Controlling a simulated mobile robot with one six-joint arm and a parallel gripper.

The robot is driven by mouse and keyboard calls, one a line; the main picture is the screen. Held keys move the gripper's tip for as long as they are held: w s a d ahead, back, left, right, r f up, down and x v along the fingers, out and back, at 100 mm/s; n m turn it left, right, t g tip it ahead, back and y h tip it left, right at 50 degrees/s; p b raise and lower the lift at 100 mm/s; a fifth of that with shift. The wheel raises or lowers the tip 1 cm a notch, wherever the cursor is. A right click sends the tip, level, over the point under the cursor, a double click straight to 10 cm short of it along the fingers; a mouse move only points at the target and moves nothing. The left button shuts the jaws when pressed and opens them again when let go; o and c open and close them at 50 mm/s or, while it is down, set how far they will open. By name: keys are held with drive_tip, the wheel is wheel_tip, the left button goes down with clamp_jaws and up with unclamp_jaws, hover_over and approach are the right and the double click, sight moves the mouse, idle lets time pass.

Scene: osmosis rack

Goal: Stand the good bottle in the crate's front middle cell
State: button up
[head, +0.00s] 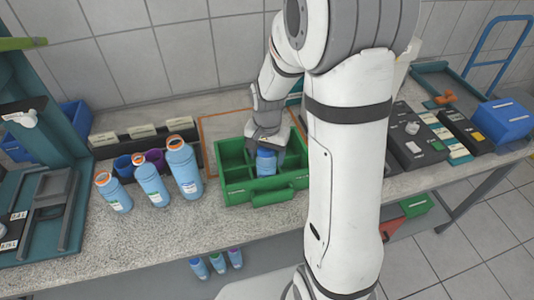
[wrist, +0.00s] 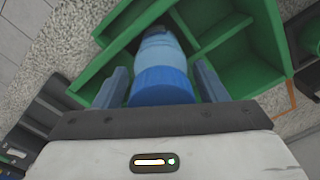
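The bottle (head: 266,163), light blue with a darker blue cap, is upright in or just over the front middle cell of the green crate (head: 237,196). In the wrist view the bottle (wrist: 161,52) reaches down between the green dividers, its cap (wrist: 162,86) nearest the camera. My gripper (head: 266,148) comes from above and behind. In the wrist view its two fingers (wrist: 162,82) lie against both sides of the bottle, with no clear gap. The bottle's base is hidden, so I cannot tell whether it touches the crate floor.
Three blue bottles with orange caps (head: 184,168) stand on the counter left of the crate, with purple and blue cups (head: 155,160) behind. Grey and black devices (head: 415,145) and a blue bin (head: 502,118) are at right. The counter before the crate (head: 180,225) is clear.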

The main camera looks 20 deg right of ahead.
drive_tip(key=shift+o, duration=1.1)
drive_tip(key=shift+w+r, duration=0.1)
drive_tip(key=shift+r, duration=0.45)
drive_tip(key=r, duration=1.1)
drive_tip(key=shift+s+b, duration=0.2)
drive_tip(key=shift+b, duration=0.15)
drive_tip(key=s+r+n+t, duration=0.3)
drive_tip(key=s+n, duration=0.3)
drive_tip(key=s, duration=1)
drive_tip(key=shift+r+n, duration=0.4)
drive_tip(key=shift+r, duration=0.05)
